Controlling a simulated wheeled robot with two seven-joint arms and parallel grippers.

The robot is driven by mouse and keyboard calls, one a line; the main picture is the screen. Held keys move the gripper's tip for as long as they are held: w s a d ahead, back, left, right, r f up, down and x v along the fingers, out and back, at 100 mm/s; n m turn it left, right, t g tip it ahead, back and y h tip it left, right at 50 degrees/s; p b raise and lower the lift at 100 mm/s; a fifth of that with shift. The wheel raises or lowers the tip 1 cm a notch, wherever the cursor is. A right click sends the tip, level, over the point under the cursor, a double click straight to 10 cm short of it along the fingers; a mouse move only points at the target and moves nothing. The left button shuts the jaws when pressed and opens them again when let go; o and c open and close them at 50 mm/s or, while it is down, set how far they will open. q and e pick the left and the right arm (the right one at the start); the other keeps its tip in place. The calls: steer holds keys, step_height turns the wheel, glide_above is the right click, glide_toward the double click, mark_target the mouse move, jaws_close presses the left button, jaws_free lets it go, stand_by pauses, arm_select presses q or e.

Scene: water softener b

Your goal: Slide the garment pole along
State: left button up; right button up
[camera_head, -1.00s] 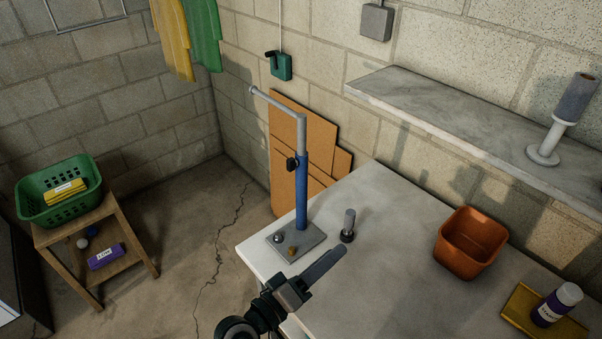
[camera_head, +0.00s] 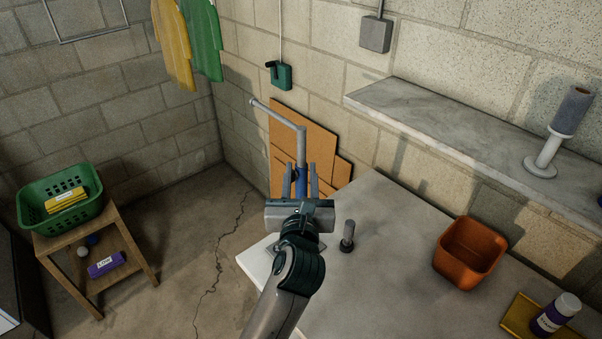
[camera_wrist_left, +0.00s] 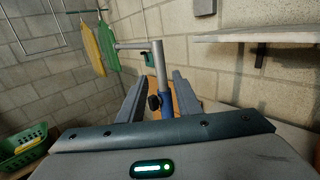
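An L-shaped pole, with a grey upper bar (camera_head: 300,148) and a blue lower sleeve (camera_head: 301,182), rises from the near left corner of the table. Its bent arm points left toward the wall. The gripper hides most of the pole's base. Yellow and green garments (camera_head: 188,45) hang at the back. My right gripper is not in view.
The table (camera_head: 375,210) bears a small grey-topped peg (camera_head: 347,236), an orange bin (camera_head: 469,252) and a bottle (camera_head: 556,314). A wall shelf (camera_head: 440,118) runs above. A green basket (camera_head: 60,195) stands on a stool at left. Open floor lies between.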

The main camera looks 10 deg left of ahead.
mark_target(302, 150)
arm_select(q)
steer(key=shift+w+f, duration=0.1)
stand_by(0.4)
steer(key=w, duration=0.2)
steer(key=w+a+b, duration=0.1)
steer(key=w, duration=0.1)
steer(key=w+b, duration=0.1)
steer(key=w, duration=0.2)
steer(key=shift+w+a, duration=0.1)
steer(key=shift+a, duration=0.05)
steer(key=shift+w, duration=0.25)
steer(key=shift+c, duration=0.7)
jaws_close()
